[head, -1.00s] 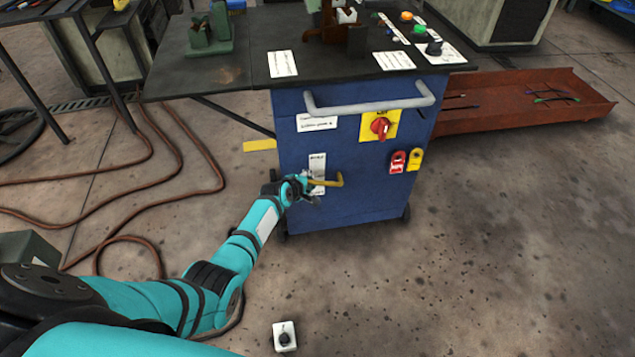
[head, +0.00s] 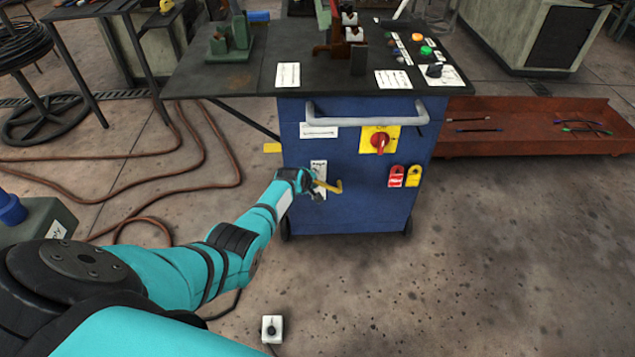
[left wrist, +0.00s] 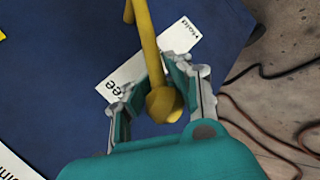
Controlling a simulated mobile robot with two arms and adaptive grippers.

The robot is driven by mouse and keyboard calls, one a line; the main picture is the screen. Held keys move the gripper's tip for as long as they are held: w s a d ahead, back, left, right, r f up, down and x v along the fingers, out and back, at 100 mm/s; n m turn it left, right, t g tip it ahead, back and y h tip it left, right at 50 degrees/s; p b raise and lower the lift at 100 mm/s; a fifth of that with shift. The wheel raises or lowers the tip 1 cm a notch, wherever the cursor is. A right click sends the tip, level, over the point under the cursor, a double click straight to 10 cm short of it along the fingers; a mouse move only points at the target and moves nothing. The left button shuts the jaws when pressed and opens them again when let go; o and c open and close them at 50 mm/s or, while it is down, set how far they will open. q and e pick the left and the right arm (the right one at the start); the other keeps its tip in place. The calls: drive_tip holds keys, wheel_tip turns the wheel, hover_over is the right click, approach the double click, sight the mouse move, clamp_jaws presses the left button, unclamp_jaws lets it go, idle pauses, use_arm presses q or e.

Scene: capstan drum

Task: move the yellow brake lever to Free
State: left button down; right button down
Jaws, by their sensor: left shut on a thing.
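The yellow brake lever (head: 331,188) sticks out from the front of the blue cabinet (head: 345,212), beside a white label strip (head: 320,168). My left gripper (head: 312,186) is at the lever. In the left wrist view, the lever's rounded knob end (left wrist: 163,104) lies between the two fingers of my left gripper (left wrist: 156,98), which is shut on it. The white label (left wrist: 140,70) behind the lever shows "Hold" at one end and letters ending in "ee" at the other, partly covered by the lever and a finger. My right gripper is not in view.
A grey handle bar (head: 367,112) crosses the cabinet above the lever. A red rotary switch (head: 380,143) on a yellow plate and red and yellow tags (head: 405,176) are to its right. Brown hoses (head: 180,180) lie on the floor at left. A small white box (head: 272,329) sits in front.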

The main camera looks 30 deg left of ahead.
use_arm(q)
drive_tip(key=shift+s+a+f, duration=0.1)
drive_tip(key=shift+s+f, duration=0.15)
drive_tip(key=c, duration=1.6)
unclamp_jaws()
drive_tip(key=o, duration=0.5)
drive_tip(key=shift+s+r, duration=0.1)
drive_tip(key=shift+r, duration=0.3)
drive_tip(key=shift+o, duration=0.9)
drive_tip(key=shift+w, duration=0.2)
drive_tip(key=shift+r, duration=0.1)
drive_tip(key=shift+s+d+r, duration=0.25)
drive_tip(key=shift+s, duration=0.05)
drive_tip(key=v, duration=1.1)
drive_tip(key=shift+s+a, duration=0.1)
drive_tip(key=shift+s, duration=0.05)
